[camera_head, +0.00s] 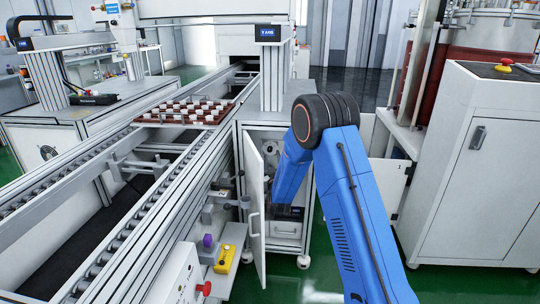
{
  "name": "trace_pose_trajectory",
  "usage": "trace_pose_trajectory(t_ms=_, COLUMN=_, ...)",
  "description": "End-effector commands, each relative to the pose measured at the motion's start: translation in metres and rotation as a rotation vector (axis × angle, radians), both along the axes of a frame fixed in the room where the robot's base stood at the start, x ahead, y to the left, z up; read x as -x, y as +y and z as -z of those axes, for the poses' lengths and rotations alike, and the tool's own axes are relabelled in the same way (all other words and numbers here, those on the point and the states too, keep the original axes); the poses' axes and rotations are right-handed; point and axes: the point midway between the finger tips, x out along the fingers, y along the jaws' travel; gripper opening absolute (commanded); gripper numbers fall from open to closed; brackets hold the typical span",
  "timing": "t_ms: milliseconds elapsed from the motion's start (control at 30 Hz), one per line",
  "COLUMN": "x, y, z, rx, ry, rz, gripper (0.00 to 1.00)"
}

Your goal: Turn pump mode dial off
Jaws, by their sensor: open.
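I cannot pick out the pump mode dial in the head view. A cabinet (249,136) under the conveyor stands with its white door (254,215) swung open. Small fittings show dimly inside, partly hidden by my blue arm. My arm reaches down into the cabinet opening. My gripper (288,212) is a small dark shape at the arm's end, low in the opening and right of the door. It is open, and its fingers are hard to make out. I see nothing held in it. Whether it touches anything inside cannot be told.
The open door edge stands close left of my arm. A conveyor (122,236) runs along the left, with a tray of small parts (184,112) on it. A yellow box (225,259) and a red button (204,288) are at front. A white cabinet (473,165) stands right.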

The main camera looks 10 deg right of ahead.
Motion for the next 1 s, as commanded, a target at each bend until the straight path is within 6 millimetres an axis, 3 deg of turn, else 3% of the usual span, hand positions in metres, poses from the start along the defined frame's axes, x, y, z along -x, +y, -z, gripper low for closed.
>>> trace_pose_trajectory(t_ms=133, x=-0.004, y=0.004, z=0.026, rx=0.038, ry=-0.061, rz=0.023, gripper=0.40)
trace_pose_trajectory(t_ms=367, x=-0.005, y=0.006, z=0.038, rx=0.065, ry=-0.110, rz=0.040, gripper=0.40)
trace_pose_trajectory(t_ms=533, x=-0.016, y=0.004, z=0.035, rx=0.066, ry=-0.113, rz=0.042, gripper=0.40)
trace_pose_trajectory(t_ms=1000, x=-0.069, y=-0.003, z=0.015, rx=0.066, ry=-0.112, rz=0.042, gripper=0.40)
